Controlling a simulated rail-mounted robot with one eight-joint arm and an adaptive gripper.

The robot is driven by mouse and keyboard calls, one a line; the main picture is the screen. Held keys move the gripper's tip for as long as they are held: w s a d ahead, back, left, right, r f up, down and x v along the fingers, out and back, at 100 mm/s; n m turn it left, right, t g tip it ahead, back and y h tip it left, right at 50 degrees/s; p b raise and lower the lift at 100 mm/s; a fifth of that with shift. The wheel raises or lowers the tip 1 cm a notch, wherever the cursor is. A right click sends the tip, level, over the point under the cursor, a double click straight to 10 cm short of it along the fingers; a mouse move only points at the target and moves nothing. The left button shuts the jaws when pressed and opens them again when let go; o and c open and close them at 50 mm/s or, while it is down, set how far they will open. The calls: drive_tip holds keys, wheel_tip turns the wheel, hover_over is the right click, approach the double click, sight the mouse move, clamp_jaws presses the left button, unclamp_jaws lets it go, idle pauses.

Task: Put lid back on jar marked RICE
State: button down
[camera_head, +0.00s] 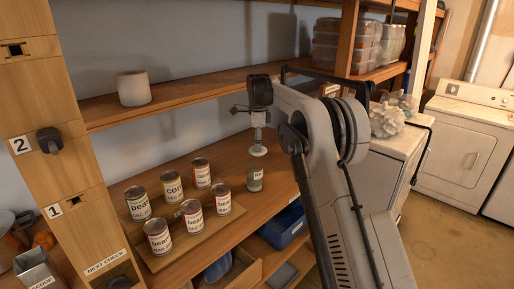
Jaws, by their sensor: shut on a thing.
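My gripper (258,122) hangs pointing down over the wooden counter, partly hidden by my own arm. It is shut on a pale round lid (258,151). The lid is held roughly level above a small greenish jar (255,184), with a visible gap between them. The jar stands upright on the counter, right of the cans. It has a pale label whose letters are too small to read for certain. The jar's mouth is hard to make out.
Several labelled cans (160,237) stand on a wooden board left of the jar. A white pot (133,88) sits on the shelf (190,97) above. A blue bin (283,226) is below the counter. A washer (466,140) stands at right.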

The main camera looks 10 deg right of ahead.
sight(254, 151)
drive_tip(key=shift+s+a+r, duration=0.2)
drive_tip(key=shift+s+a, duration=0.1)
drive_tip(key=shift+a, duration=0.2)
drive_tip(key=shift+s+a+r, duration=0.2)
drive_tip(key=shift+s+a, duration=0.05)
drive_tip(key=shift+a, duration=0.2)
drive_tip(key=shift+d+f+b, duration=0.1)
drive_tip(key=shift+f+b, duration=0.2)
drive_tip(key=shift+f, duration=0.3)
drive_tip(key=shift+f+b, duration=1.25)
drive_tip(key=shift+f, duration=1.3)
drive_tip(key=shift+f+b, duration=0.2)
drive_tip(key=shift+b, duration=0.2)
drive_tip(key=c, duration=1.1)
unclamp_jaws()
drive_tip(key=shift+r, duration=0.1)
